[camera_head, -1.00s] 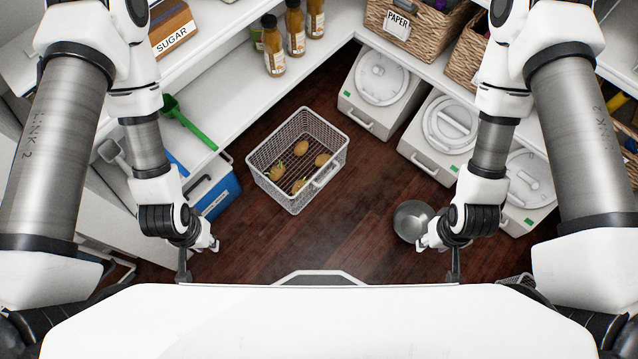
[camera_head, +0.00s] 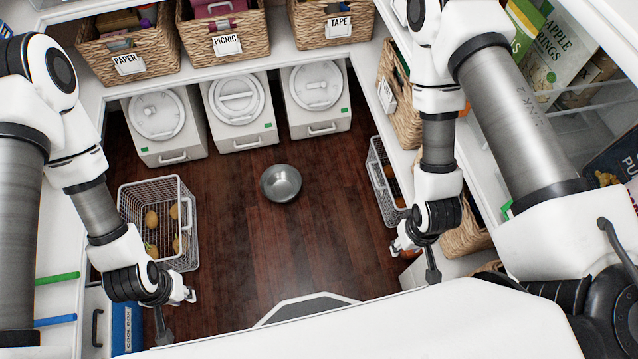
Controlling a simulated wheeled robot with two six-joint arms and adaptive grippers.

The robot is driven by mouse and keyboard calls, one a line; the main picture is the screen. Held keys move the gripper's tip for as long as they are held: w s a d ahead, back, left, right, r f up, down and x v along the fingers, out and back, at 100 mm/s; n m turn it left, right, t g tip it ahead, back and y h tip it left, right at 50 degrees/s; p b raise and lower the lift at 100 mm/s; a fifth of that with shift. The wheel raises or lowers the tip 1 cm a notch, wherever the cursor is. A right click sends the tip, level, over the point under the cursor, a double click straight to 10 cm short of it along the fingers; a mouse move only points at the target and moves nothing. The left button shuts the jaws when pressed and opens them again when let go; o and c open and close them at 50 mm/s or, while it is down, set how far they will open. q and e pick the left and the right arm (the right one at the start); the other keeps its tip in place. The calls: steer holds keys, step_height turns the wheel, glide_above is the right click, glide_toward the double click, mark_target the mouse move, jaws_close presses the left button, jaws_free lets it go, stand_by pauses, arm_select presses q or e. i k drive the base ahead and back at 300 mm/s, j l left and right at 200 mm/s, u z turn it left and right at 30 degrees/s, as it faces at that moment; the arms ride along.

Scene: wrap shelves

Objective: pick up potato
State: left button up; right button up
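Several brown potatoes (camera_head: 151,220) lie in the bottom of a white wire basket (camera_head: 190,200) on the floor at the left. My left gripper (camera_head: 186,294) hangs just below the basket's near end in the picture, apart from the potatoes. Its fingers are small and partly hidden by the wrist, so its opening is unclear. No potato shows at it. My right gripper (camera_head: 403,246) hangs far to the right, near a second wire basket (camera_head: 376,165). Its fingers are also too hidden to judge. My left forearm passes close to the potato basket's near left side.
A metal bowl (camera_head: 281,183) stands on the open wooden floor (camera_head: 290,235). White lidded bins (camera_head: 240,107) line the back under a shelf with wicker baskets (camera_head: 225,32). A blue cool box (camera_head: 127,325) stands at lower left. Shelves close in the right side.

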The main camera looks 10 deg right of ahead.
mark_target(152, 250)
steer(key=u, duration=1.25)
